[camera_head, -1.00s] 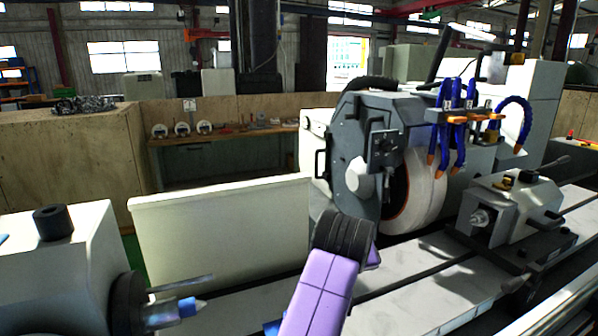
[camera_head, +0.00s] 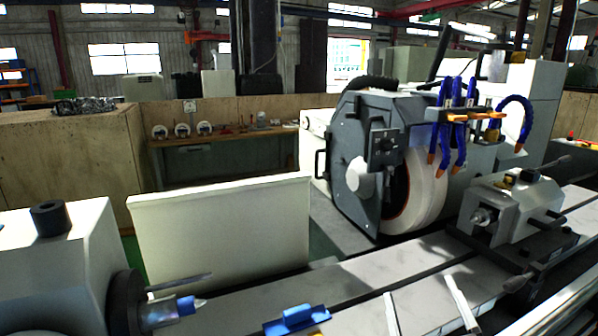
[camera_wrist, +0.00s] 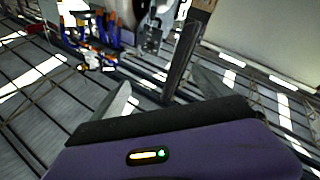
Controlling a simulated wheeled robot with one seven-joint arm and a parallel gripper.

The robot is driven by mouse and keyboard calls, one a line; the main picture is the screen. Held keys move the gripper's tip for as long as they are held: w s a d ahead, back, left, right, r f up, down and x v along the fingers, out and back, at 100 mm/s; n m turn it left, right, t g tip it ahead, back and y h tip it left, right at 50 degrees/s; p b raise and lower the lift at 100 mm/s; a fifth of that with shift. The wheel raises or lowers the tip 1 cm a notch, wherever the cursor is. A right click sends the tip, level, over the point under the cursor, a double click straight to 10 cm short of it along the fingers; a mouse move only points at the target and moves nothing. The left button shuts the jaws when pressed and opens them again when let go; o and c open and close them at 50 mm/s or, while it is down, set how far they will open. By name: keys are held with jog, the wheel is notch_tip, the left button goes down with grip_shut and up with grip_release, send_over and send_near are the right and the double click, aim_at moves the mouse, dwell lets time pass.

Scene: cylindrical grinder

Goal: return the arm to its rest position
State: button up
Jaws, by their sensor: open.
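My gripper (camera_wrist: 160,80) shows in the wrist view with its purple and black body across the bottom. Its two grey fingers stand apart, and nothing is seen held between them. A dark bar shows beyond the gap between the fingers. The arm and gripper are not in the head view now. The cylindrical grinder's wheel (camera_head: 424,190) is in the right middle of the head view, beside its dark grey guard (camera_head: 345,155). The blue and orange coolant hoses (camera_head: 460,125) also show at the upper left of the wrist view (camera_wrist: 95,30).
The machine bed (camera_head: 370,275) runs across the front, with the tailstock (camera_head: 515,210) at right and the workhead (camera_head: 60,265) with its pointed centre at left. A blue part (camera_head: 297,319) is at the bottom edge. A pale panel (camera_head: 220,230) stands behind the bed.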

jog(key=s+f+m+g, duration=0.1)
jog(key=s+f, duration=0.4)
jog(key=s, duration=0.8)
jog(key=s+f+m+g+b, duration=0.1)
jog(key=s+f, duration=0.4)
jog(key=s, duration=0.8)
jog(key=s+a+f+m+g, duration=0.1)
jog(key=s+f, duration=0.4)
jog(key=s, duration=0.8)
jog(key=m+g, duration=0.1)
jog(key=g, duration=0.1)
jog(key=shift+f+m+g+y+b, duration=0.3)
jog(key=shift+m+g+y, duration=0.1)
jog(key=shift+s, duration=0.1)
